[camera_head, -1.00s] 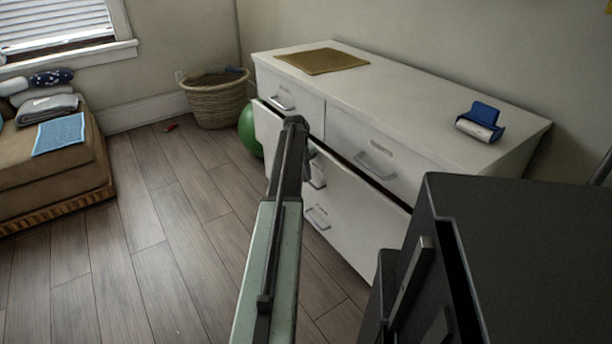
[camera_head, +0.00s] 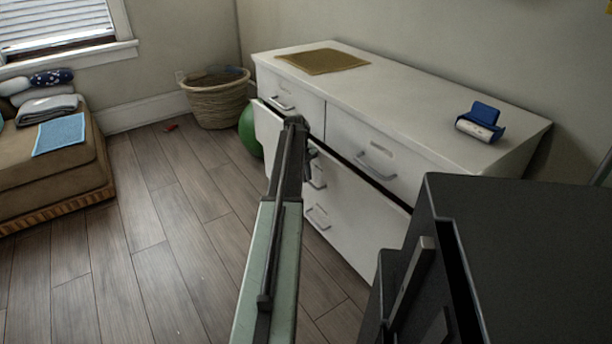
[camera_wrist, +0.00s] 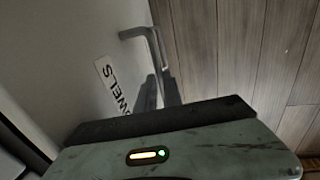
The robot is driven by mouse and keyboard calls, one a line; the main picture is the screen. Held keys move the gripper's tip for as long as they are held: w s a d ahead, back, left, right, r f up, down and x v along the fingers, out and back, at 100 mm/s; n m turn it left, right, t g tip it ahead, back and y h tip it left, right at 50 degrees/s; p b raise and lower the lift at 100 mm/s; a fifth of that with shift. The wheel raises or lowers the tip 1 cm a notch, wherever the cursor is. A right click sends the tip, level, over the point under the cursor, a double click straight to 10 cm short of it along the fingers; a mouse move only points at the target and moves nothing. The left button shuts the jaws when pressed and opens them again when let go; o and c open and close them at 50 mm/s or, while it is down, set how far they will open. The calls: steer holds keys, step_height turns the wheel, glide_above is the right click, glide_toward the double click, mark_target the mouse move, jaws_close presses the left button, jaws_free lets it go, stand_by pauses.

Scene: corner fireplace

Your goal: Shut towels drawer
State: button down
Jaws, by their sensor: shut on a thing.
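The towels drawer (camera_head: 358,203) is the wide drawer in the middle of a white dresser. It stands a little way out, with a dark gap along its top edge. In the wrist view its white front (camera_wrist: 75,55) carries a label whose readable end is "WELS". Its grey bar handle (camera_wrist: 140,33) stands out from the front. My gripper (camera_wrist: 160,88) is shut on this handle, with its dark fingers beside the bar. In the head view my gripper (camera_head: 311,152) is partly hidden behind my arm at the drawer front.
The white dresser top (camera_head: 420,105) holds a brown mat (camera_head: 322,61) and a blue and white object (camera_head: 481,121). A wicker basket (camera_head: 216,100) and green ball (camera_head: 250,130) are beyond the dresser. A cushioned seat (camera_head: 45,165) is at left. The wooden floor (camera_head: 170,230) between is mostly clear.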

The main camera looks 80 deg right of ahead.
steer(key=shift+s, duration=0.1)
steer(key=shift+s+d, duration=1.45)
steer(key=shift+s, duration=0.05)
steer(key=c, duration=1.5)
jaws_free()
steer(key=shift+w+r, duration=0.1)
steer(key=p, duration=0.8)
glide_toward(315, 176)
steer(key=shift+a+r, duration=0.1)
steer(key=shift+r, duration=0.1)
